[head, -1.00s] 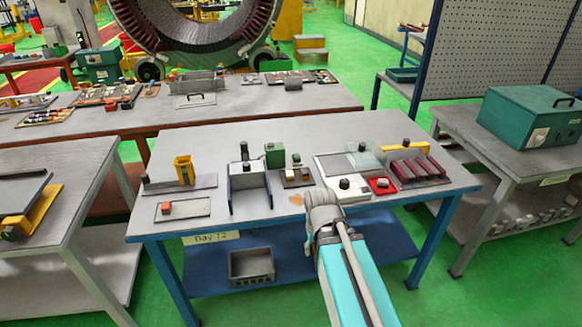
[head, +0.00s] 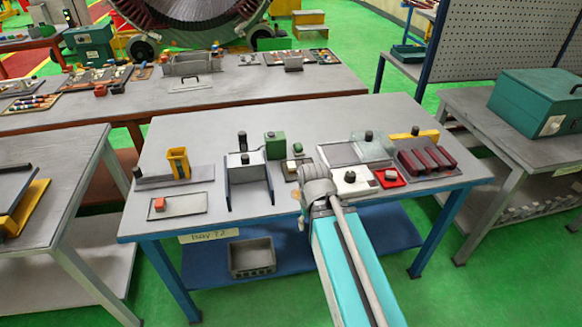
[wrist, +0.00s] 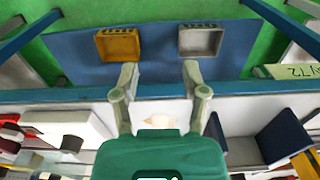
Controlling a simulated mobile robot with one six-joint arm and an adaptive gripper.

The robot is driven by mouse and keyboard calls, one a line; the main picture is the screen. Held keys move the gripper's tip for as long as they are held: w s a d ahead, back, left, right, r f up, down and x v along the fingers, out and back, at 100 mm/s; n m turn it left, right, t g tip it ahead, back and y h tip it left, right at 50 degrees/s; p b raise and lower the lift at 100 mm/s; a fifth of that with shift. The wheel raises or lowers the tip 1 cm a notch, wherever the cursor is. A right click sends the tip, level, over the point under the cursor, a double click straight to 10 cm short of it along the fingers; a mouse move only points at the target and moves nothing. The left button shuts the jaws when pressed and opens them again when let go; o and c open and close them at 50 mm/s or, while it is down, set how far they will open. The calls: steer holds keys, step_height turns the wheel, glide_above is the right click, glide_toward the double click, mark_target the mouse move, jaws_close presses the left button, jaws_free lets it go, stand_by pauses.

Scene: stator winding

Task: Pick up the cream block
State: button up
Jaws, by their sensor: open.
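My gripper (wrist: 158,75) is open and empty in the wrist view, its two fingers apart above the table's front edge. In the head view my arm's end hides the fingers. A small cream-tan shape (wrist: 158,118) lies on the table between the finger bases, partly hidden by the gripper body; its form is unclear. A tan patch also shows left of my wrist in the head view (head: 297,193). I cannot tell for sure which of these is the cream block.
A white box with a black knob (head: 353,183) stands just right of my wrist. A grey U-shaped bracket (head: 248,190) stands left. Dark red bars (head: 424,159) lie farther right. A grey bin (head: 251,257) is on the blue lower shelf.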

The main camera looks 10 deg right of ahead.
steer(key=shift+o, duration=1)
steer(key=shift+a, duration=0.1)
steer(key=shift+o, duration=0.8)
steer(key=shift+w+r, duration=0.15)
steer(key=shift+w, duration=0.25)
steer(key=w+r+t+p, duration=0.2)
steer(key=w+r+p, duration=0.2)
steer(key=w, duration=0.7)
steer(key=w+r+t+p, duration=0.2)
steer(key=w+r+p, duration=0.3)
steer(key=w, duration=0.6)
steer(key=shift+w+r+t, duration=0.3)
steer(key=shift+w+r, duration=0.1)
steer(key=shift+r, duration=0.1)
steer(key=b, duration=0.7)
glide_above(292, 165)
steer(key=s, duration=0.2)
step_height(292, 165, down, 7)
steer(key=shift+s+a+f, duration=0.1)
steer(key=shift+s+a, duration=0.05)
steer(key=shift+w+f+b, duration=0.25)
steer(key=shift+f+b, duration=0.15)
steer(key=shift+b, duration=0.1)
steer(key=shift+f, duration=0.1)
steer(key=shift+b+x, duration=2.35)
steer(key=shift+x, duration=0.15)
